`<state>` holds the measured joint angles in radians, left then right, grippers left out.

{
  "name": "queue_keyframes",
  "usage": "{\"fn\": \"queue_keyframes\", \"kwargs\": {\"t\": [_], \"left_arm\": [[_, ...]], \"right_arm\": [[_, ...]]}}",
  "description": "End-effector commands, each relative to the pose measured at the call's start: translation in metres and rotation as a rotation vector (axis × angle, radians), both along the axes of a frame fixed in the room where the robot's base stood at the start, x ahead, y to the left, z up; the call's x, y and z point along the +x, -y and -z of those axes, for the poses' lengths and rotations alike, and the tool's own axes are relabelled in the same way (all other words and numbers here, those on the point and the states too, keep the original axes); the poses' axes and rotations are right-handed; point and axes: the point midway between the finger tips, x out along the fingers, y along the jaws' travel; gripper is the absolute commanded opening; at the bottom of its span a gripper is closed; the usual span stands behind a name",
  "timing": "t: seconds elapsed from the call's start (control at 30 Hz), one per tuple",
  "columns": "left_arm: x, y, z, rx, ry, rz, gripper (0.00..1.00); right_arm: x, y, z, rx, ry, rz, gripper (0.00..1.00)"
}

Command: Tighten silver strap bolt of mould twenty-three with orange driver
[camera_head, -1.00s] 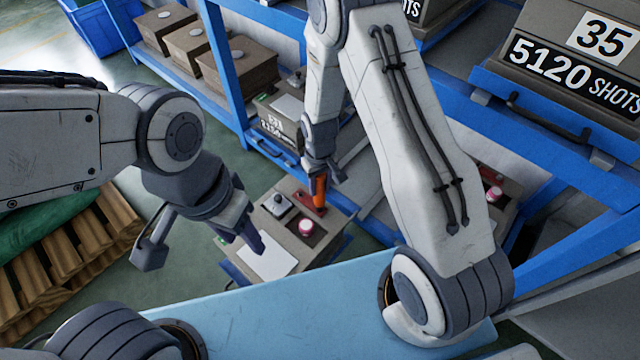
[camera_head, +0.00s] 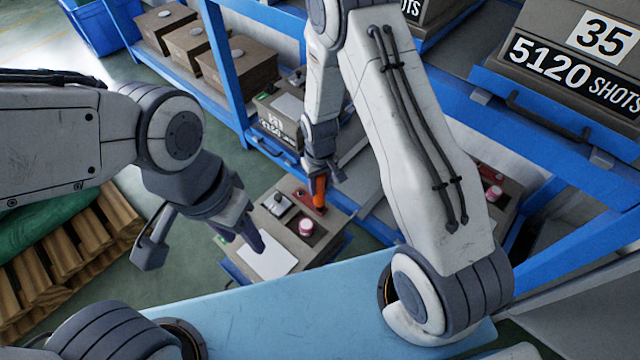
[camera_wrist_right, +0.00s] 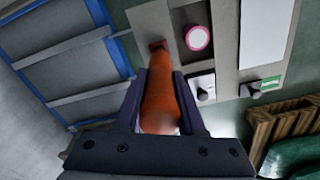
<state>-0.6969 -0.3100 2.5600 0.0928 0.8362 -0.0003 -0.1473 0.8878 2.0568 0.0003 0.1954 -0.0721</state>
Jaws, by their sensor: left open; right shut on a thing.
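My right gripper (camera_head: 319,176) is shut on the orange driver (camera_head: 320,192), which points down at the top of a grey-brown mould (camera_head: 291,236) on a blue tray. In the right wrist view the driver (camera_wrist_right: 163,98) sits between the two fingers, and its tip is at a small red-brown part (camera_wrist_right: 157,44) on the mould. I cannot tell if the tip is seated on a bolt. The mould's top also carries a pink round cap (camera_head: 306,227), a black-knobbed plate (camera_head: 279,204) and a white sheet (camera_head: 268,256). My left gripper (camera_head: 238,236) is open and empty near the mould's left side.
A light blue surface (camera_head: 290,315) lies in front. A wooden pallet (camera_head: 70,250) with a green sack is at the left. Open floor shows beyond it.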

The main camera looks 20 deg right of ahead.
Motion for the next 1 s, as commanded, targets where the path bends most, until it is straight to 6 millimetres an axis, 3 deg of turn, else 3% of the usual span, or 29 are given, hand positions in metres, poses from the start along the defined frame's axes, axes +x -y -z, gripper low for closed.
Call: {"fn": "queue_keyframes", "kwargs": {"t": [0.53, 1.0], "left_arm": [[0.000, 0.000, -0.001, 0.000, 0.000, 0.000, 0.50], [0.000, 0.000, -0.023, 0.000, 0.000, 0.000, 0.50]], "right_arm": [[0.000, 0.000, 0.000, 0.000, 0.000, 0.000, 0.00], [0.000, 0.000, -0.024, 0.000, 0.000, 0.000, 0.00]]}}
